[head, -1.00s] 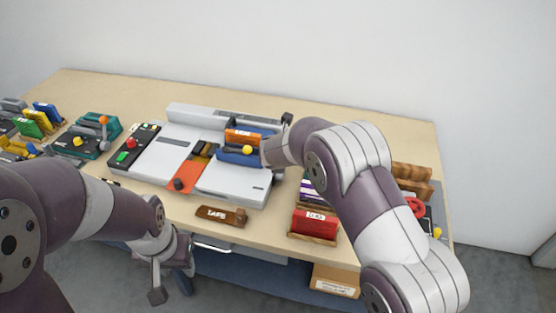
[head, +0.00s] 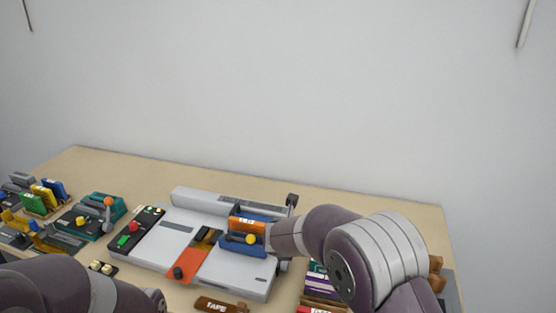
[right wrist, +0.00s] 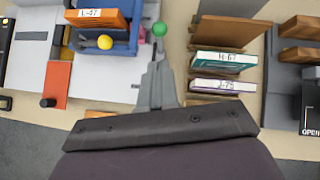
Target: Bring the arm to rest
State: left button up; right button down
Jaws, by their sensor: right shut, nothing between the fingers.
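My right arm (head: 375,255) comes in from the lower right of the head view and reaches over the right end of the grey machine (head: 225,280). My right gripper (right wrist: 157,70) is shut and empty in the right wrist view, just below a green ball knob (right wrist: 160,29). I cannot tell whether it touches the knob. In the head view its fingers are hidden by the arm. My left arm (head: 60,287) shows at the lower left; its gripper is outside the picture.
A blue holder with an orange L-47 block (right wrist: 97,18) and a yellow knob (right wrist: 105,42) is left of the gripper. Books (right wrist: 222,62) stand in a wooden rack to its right. A TAPE block (head: 220,305) lies at the front.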

jog(key=s+f+n+g+y, duration=0.2)
jog(key=s+n, duration=0.5)
jog(key=n, duration=0.7)
jog(key=s+f+n+g+y, duration=0.2)
jog(key=s+n, duration=0.5)
jog(key=n, duration=0.6)
jog(key=s+d+r+n+g+h, duration=0.1)
jog(key=s+d+n+g+h, duration=0.2)
jog(key=s+d+n, duration=0.6)
jog(key=s+d, duration=0.6)
jog(key=shift+s+r+n, duration=0.15)
jog(key=shift+r+n, duration=0.2)
jog(key=shift+n, duration=0.05)
